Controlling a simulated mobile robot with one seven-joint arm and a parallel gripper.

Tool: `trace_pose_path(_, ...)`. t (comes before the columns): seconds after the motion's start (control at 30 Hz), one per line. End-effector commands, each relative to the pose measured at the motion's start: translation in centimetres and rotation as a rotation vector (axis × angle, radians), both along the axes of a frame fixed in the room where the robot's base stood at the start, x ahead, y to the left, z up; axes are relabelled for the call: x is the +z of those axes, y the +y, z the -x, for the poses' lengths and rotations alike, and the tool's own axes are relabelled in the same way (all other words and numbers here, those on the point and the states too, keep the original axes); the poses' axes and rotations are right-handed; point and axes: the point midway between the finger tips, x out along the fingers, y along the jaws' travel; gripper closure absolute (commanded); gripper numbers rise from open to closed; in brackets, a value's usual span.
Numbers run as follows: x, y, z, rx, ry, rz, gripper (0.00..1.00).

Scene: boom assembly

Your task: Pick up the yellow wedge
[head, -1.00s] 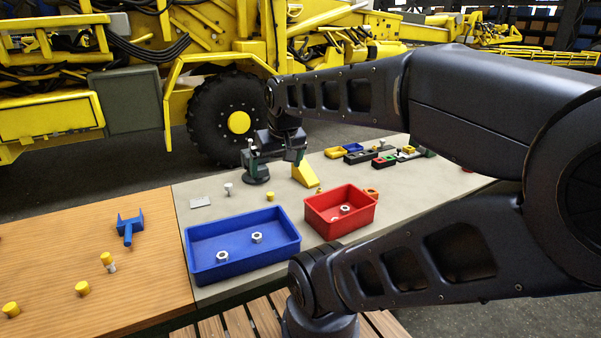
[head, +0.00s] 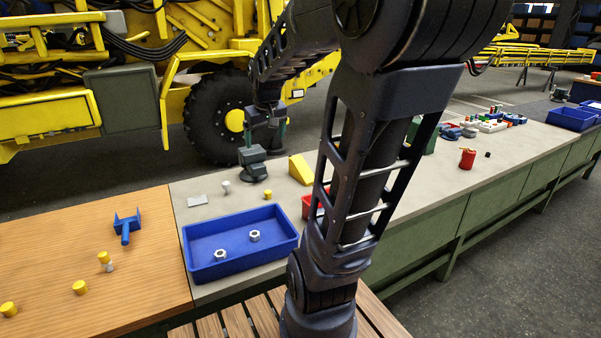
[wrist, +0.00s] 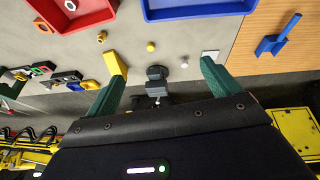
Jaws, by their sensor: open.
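The yellow wedge (head: 300,169) lies on the grey part of the table, right of a dark bench vise (head: 253,163). In the wrist view the wedge (wrist: 116,65) shows just beyond the left fingertip, off to the left of the gap between the fingers. My gripper (head: 265,132) is above and beyond the vise, to the left of the wedge and apart from it. In the wrist view its two green fingers (wrist: 162,78) are spread wide with nothing held between them.
A blue bin (head: 240,262) with hex nuts sits in front. A red bin (head: 308,207) is partly hidden by my arm. A yellow cylinder (head: 267,195) and a grey plate (head: 197,201) lie nearby. A blue forked part (head: 127,226) is on the wooden section.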

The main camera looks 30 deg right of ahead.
Motion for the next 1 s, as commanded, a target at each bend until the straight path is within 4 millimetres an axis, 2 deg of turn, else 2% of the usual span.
trace_pose_path(0.1,-0.6,-1.5,-3.5,0.008,0.013,0.008,0.11)
trace_pose_path(0.47,-3.8,-6.7,-13.2,0.043,0.035,0.018,0.11)
trace_pose_path(0.77,-8.4,-12.3,-20.5,0.068,0.042,0.004,0.11)
trace_pose_path(1.0,-13.1,-17.6,-25.4,0.082,0.037,-0.017,0.11)
